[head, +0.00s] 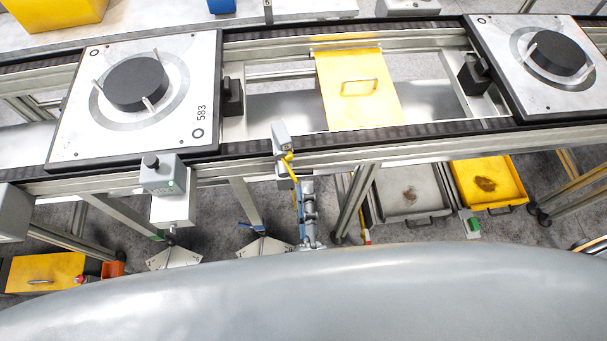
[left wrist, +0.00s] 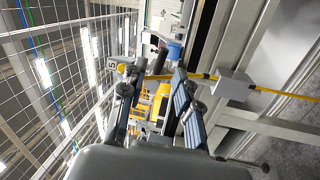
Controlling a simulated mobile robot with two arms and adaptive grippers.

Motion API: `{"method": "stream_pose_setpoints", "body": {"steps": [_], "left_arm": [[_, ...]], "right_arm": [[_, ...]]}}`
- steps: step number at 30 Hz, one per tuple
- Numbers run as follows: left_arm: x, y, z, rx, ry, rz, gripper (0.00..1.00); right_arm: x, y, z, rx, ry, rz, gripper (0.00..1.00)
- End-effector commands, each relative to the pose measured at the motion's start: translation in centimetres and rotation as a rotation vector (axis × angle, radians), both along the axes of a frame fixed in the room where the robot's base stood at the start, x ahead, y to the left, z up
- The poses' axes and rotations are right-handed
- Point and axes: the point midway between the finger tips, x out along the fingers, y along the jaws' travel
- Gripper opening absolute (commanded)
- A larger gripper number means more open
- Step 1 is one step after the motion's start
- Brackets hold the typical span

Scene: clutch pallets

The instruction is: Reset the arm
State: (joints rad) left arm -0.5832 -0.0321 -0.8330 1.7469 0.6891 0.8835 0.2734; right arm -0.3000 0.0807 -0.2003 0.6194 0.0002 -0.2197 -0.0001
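My left gripper (left wrist: 155,78) shows in the left wrist view, with its two dark blue-grey fingers spread apart. It is open, and I see nothing held between the fingers. The background between them is a cluttered aisle with yellow items, seen at a tilt. My right gripper shows in neither view. A large smooth grey surface, probably part of my own body, fills the bottom of the head view.
The conveyor (head: 270,148) crosses the head view, carrying a left pallet (head: 66,142) and a right pallet (head: 491,60), each with a black clutch disc. A yellow plate (head: 345,65) lies between. A grey tray (head: 390,212) and yellow tray (head: 512,200) are below. Wire fencing (left wrist: 50,70) stands left in the wrist view.

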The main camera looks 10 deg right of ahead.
Motion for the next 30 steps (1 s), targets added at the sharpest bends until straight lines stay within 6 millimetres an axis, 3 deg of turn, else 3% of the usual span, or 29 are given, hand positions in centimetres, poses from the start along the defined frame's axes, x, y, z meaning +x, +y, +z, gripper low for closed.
{"method": "stream_pose_setpoints", "body": {"steps": [7,25,28,30], "left_arm": [[-2.2,0.1,-0.5,-0.001,0.000,0.000,0.32],[-2.2,0.0,-0.7,0.008,0.002,-0.004,0.32],[-2.0,-0.6,-2.8,0.086,0.020,-0.046,0.32],[-1.8,-1.2,-6.0,0.198,0.050,-0.105,0.32]], "right_arm": [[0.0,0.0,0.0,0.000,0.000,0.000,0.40],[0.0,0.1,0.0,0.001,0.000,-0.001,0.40],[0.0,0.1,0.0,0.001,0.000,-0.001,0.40],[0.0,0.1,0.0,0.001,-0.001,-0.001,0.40]]}}
